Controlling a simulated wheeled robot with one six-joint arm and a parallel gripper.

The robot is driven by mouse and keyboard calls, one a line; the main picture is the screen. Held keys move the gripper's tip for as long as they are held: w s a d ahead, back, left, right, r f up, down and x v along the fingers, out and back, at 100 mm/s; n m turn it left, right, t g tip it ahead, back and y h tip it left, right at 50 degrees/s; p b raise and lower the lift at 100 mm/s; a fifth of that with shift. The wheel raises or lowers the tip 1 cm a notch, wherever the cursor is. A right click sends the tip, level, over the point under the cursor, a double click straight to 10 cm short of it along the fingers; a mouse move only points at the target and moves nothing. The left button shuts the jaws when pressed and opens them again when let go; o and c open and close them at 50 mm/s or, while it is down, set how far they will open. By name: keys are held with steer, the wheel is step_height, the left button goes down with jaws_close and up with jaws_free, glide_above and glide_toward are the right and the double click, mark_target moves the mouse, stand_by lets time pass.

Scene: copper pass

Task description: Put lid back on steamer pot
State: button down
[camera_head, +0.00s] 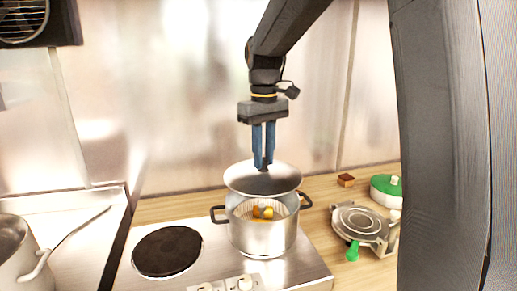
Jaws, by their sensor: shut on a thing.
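The steamer pot (262,236) is a silver pot with dark side handles on the right part of the steel hob. Yellow-orange pieces (263,212) show inside it through the gap at the front. The lid (262,182) is a round metal disc, tilted, above the back of the pot's opening. I cannot tell whether its lower edge touches the rim. My gripper (264,165) points down with its blue fingers shut on the lid's knob, which the fingers mostly hide.
A black hotplate (167,251) is bare at left. Another pot (14,250) with a ladle stands far left. A round metal iron with a green handle (357,225), a green-lidded pot (386,190) and a small brown block (346,180) sit on the wooden counter at right. A metal wall stands behind.

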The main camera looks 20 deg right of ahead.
mark_target(263, 176)
steer(key=shift+w+f, duration=0.15)
steer(key=shift+w, duration=0.2)
step_height(263, 176, down, 4)
steer(key=b, duration=0.4)
steer(key=shift+s+f+b, duration=0.1)
steer(key=shift+f+b, duration=0.25)
steer(key=shift+f, duration=0.7)
steer(key=shift+s+r+p, duration=0.1)
steer(key=shift+p, duration=0.6)
steer(key=shift+f+p, duration=0.25)
steer(key=shift+p, duration=0.35)
stand_by(1.7)
steer(key=c, duration=1)
jaws_free()
steer(key=shift+r, duration=0.1)
